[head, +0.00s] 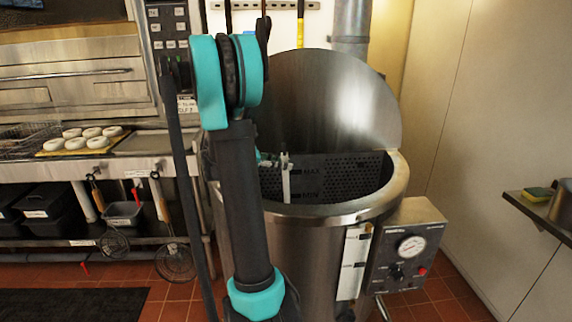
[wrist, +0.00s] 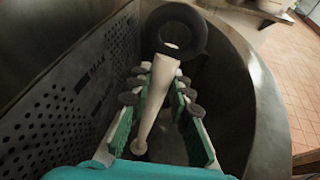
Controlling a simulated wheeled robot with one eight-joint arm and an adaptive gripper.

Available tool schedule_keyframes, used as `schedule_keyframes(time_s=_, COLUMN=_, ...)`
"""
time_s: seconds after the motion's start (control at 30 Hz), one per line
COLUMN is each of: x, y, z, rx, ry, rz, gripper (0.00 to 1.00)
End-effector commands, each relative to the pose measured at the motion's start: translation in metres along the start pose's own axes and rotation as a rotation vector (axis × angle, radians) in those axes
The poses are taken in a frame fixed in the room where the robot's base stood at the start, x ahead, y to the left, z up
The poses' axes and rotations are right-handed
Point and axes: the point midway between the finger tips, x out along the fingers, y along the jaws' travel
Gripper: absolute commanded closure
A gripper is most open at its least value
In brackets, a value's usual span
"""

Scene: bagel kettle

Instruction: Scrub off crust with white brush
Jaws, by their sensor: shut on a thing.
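The white brush (wrist: 153,105) shows in the wrist view as a long pale handle with a dark ring (wrist: 178,30) at its far end. My gripper (wrist: 160,84), with teal and white fingers and grey pads, is shut on the handle. In the head view the brush (head: 286,182) is a thin white upright piece inside the open steel kettle (head: 325,212), and my gripper is mostly hidden behind my arm. A perforated dark wall (head: 330,176) marked MAX and MIN lines the kettle. I cannot make out the crust or any bristles.
The kettle's round lid (head: 325,100) stands open behind it. A control box (head: 405,250) with a gauge juts from its front right. A shelf with a yellow sponge (head: 538,194) is at far right. Bagels (head: 75,143) lie on a board at left.

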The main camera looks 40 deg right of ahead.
Motion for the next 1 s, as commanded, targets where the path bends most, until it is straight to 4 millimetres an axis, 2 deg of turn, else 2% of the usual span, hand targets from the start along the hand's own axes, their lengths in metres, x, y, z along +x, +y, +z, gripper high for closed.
schedule_keyframes(time_s=0.27, x=-0.007, y=0.002, z=-0.003, rx=0.000, ry=-0.001, rz=0.002, gripper=1.00)
schedule_keyframes(time_s=0.63, x=-0.036, y=0.006, z=-0.016, rx=0.000, ry=0.000, rz=0.001, gripper=1.00)
schedule_keyframes(time_s=1.0, x=-0.038, y=0.004, z=-0.017, rx=0.000, ry=0.002, rz=0.001, gripper=1.00)
